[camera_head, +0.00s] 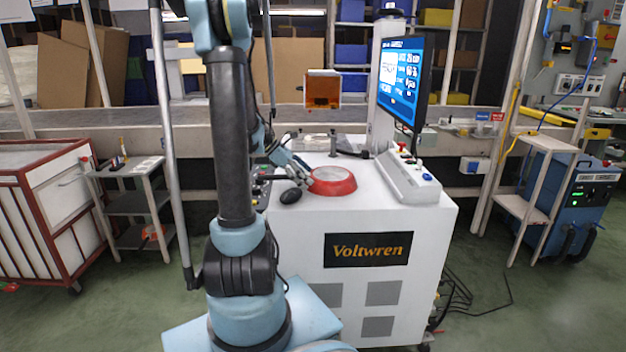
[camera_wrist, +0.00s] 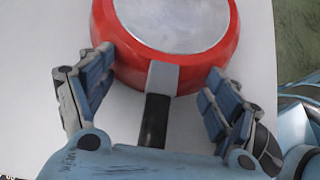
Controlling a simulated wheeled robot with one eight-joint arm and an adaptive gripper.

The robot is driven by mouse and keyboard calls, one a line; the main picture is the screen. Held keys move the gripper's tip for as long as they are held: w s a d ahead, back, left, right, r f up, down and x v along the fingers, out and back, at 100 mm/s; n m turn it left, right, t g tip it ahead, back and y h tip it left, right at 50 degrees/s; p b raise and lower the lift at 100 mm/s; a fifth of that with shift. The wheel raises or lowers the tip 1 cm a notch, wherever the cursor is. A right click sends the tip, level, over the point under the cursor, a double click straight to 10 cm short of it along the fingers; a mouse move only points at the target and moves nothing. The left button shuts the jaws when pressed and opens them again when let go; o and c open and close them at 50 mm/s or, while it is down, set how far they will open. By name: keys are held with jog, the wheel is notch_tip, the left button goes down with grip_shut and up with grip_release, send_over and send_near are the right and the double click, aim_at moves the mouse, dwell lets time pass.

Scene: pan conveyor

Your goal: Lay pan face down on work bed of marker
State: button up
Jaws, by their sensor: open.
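The red pan (camera_head: 332,181) lies on the white top (camera_head: 400,208) of the marker, a cabinet lettered Voltwren. Its pale grey round base faces up, so it looks face down. In the wrist view, the pan (camera_wrist: 165,35) fills the upper middle, and its black handle (camera_wrist: 155,120) with a grey bracket points toward my gripper (camera_wrist: 161,72). The fingers are open, one on each side of the handle and apart from it, with their tips near the pan's rim. In the head view, my gripper (camera_head: 300,181) is at the pan's left side. My arm hides part of the marker's left side.
An orange-windowed head (camera_head: 322,91) is above and behind the pan. A monitor (camera_head: 402,80) and a sloped control panel (camera_head: 412,182) stand on the right of the marker. A red-framed cart (camera_head: 40,210) and a small shelf (camera_head: 135,190) stand to the left.

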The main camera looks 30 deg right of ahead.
jog(key=shift+s+a+f, duration=0.1)
grip_shut()
